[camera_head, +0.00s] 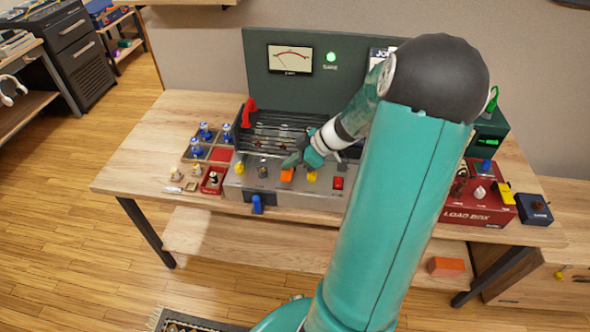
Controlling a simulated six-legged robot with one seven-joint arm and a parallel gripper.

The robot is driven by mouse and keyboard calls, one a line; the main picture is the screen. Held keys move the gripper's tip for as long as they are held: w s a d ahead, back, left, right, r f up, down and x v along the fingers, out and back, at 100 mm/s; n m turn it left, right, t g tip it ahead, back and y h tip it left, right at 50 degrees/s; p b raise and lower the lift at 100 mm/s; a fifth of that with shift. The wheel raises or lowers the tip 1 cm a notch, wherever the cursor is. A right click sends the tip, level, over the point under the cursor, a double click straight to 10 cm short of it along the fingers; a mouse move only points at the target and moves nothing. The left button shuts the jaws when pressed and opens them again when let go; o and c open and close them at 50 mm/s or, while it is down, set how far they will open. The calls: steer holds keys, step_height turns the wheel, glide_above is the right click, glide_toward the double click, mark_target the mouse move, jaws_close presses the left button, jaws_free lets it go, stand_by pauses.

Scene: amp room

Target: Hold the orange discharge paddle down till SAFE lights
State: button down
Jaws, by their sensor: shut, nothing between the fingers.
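The orange paddle (287,175) is on the front panel of the grey amp chassis (234,188) on the wooden bench. My gripper (290,162) is shut and empty, with its tips right at the paddle's upper edge. I cannot tell whether they touch or press it, or how far down the paddle sits. The SAFE lamp (331,57) glows green on the dark green back panel (258,85). Beside it is a meter (290,59) with a needle on a red-marked scale. My arm hides part of the panel and chassis.
Yellow knobs (239,168) and a red button (338,183) flank the paddle. A red lever (249,112) stands at the chassis's left. A parts tray (221,155) sits left. The red load box (478,208) and a blue box (534,209) are right. Bare bench (140,165) shows far left.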

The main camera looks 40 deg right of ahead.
steer(key=v, duration=1)
steer(key=shift+a+r, duration=0.15)
steer(key=shift+r, duration=0.1)
steer(key=shift+s, duration=0.1)
steer(key=w+a+r+m+g+h, duration=0.1)
steer(key=a+r+g, duration=0.15)
steer(key=a, duration=0.65)
steer(key=a+r+m+g+h, duration=0.1)
steer(key=a+r, duration=0.2)
steer(key=a, duration=0.5)
steer(key=s+a+r+m+t+h, duration=0.1)
steer(key=s+a+r+m, duration=0.1)
steer(key=s+a, duration=0.2)
steer(key=s+a+r+m+t+h, duration=0.1)
steer(key=s+a+r+m+h, duration=0.1)
steer(key=a, duration=0.9)
steer(key=shift+s+a+r+m+h, duration=0.3)
steer(key=shift+s+r+m, duration=0.45)
steer(key=shift+s, duration=0.4)
